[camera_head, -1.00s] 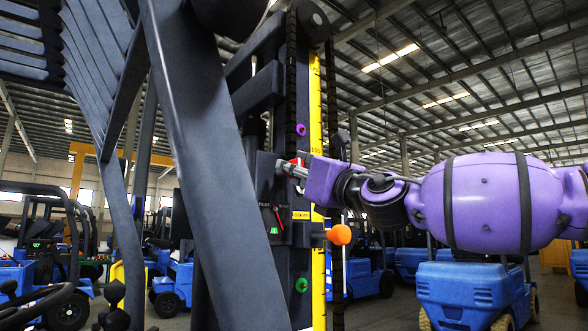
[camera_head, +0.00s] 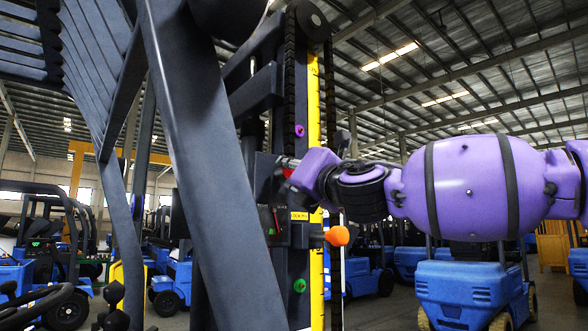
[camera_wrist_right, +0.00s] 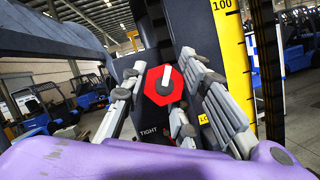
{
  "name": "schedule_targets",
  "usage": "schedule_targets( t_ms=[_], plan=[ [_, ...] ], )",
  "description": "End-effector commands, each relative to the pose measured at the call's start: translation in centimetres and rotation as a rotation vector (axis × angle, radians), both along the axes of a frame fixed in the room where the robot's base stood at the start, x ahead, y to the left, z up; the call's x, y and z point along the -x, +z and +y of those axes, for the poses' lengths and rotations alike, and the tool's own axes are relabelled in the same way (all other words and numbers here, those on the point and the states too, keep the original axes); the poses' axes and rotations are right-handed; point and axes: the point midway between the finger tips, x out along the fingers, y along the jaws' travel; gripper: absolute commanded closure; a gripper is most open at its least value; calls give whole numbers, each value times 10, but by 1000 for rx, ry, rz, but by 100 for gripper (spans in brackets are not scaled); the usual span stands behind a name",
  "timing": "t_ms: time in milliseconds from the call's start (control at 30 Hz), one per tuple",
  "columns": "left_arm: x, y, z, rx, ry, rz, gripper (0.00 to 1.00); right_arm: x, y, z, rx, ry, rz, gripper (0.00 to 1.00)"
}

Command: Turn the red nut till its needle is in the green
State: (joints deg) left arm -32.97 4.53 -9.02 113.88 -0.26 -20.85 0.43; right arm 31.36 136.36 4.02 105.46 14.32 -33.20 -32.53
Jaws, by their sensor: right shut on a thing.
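The red nut (camera_wrist_right: 163,88), eight-sided with a grey bar across its face, sits on a dark plate marked TIGHT in the right wrist view. My right gripper (camera_wrist_right: 160,78) has a finger on each side of it and is shut on it. In the head view my right gripper (camera_head: 284,164) reaches in from the right and hides most of the nut. Below it is a dark gauge (camera_head: 265,216) with a red needle (camera_head: 276,218) and a small green mark (camera_head: 272,231). I cannot tell if the needle touches the green. My left gripper is not in view.
A wide grey beam (camera_head: 205,170) crosses the front, left of the gauge. An orange knob (camera_head: 337,236) sticks out below my right wrist. A green knob (camera_head: 300,286) and a yellow scale (camera_head: 318,280) are on the mast. Blue trucks (camera_head: 468,285) stand behind.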

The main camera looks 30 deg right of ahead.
Motion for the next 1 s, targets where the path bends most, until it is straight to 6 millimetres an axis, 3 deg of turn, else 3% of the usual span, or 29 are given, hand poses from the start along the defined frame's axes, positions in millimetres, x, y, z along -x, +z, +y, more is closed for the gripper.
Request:
schedule_targets(
  t_ms=[33, 600, 1000],
  plan=[
    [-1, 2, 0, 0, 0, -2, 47, 3, 7, 3, -40, 4, -6, 99],
    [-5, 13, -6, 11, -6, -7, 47, 5, 16, -1, -554, 3, 25, 99],
    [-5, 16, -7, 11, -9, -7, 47, 5, 17, -3, -756, 5, 38, 99]
  ],
)
